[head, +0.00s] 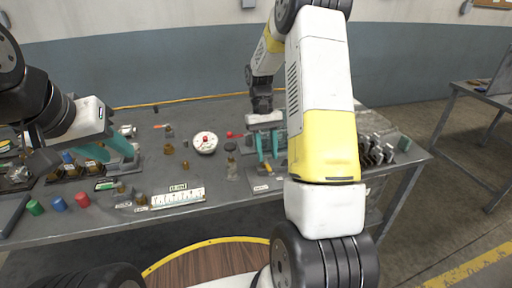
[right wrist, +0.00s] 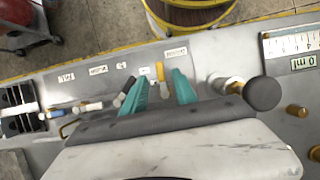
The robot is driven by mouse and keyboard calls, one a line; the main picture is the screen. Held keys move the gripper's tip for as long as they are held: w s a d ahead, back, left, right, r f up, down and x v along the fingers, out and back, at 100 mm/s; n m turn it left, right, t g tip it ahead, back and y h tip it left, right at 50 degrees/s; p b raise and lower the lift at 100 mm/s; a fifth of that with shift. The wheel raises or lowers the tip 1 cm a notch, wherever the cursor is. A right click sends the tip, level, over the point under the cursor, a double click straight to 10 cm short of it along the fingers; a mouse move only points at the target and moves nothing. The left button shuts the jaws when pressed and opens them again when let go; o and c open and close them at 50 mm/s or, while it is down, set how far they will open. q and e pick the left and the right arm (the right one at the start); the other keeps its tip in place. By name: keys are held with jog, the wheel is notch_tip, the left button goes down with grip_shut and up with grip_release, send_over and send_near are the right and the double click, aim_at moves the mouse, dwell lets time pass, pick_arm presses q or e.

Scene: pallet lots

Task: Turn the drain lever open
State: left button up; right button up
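A row of small levers lies along the bench edge in the right wrist view, with yellow (right wrist: 160,72), dark (right wrist: 123,94), white (right wrist: 90,106) and blue (right wrist: 55,112) handles. Small labels (right wrist: 177,52) stand in front of them, too small and turned to read surely, so I cannot tell which is the drain lever. My right gripper (right wrist: 159,82) is open above the row, its teal fingers on either side of the yellow lever; contact cannot be told. It also shows in the head view (head: 267,152). My left gripper (head: 110,150) is open over the left of the bench, apart from the levers.
A black round knob (right wrist: 262,93) stands close beside my right gripper. On the bench (head: 225,190) are a white dial with a red centre (head: 205,143), a white scale (head: 178,198) and green, blue and red caps (head: 58,204). A second table (head: 480,98) is at right.

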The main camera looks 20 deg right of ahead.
jog(key=v, duration=0.5)
jog(key=shift+r, duration=0.15)
jog(key=shift+r, duration=0.15)
notch_tip(320, 180, up, 6)
jog(key=t, duration=0.2)
send_over(265, 159)
jog(key=s+a, duration=0.2)
jog(key=s, duration=0.1)
jog(key=s+a+r+t, duration=0.2)
jog(key=s+r+t, duration=0.1)
jog(key=s+r, duration=0.3)
jog(key=s+a+r+t+y, duration=0.1)
jog(key=s+a+r+t, duration=0.1)
jog(key=s, duration=0.4)
jog(key=s+a+r+t+y, duration=0.1)
jog(key=s+a+r+t, duration=0.1)
jog(key=s, duration=0.4)
jog(key=shift+r+t, duration=0.2)
jog(key=shift+t, duration=0.6)
jog(key=shift+s, duration=0.1)
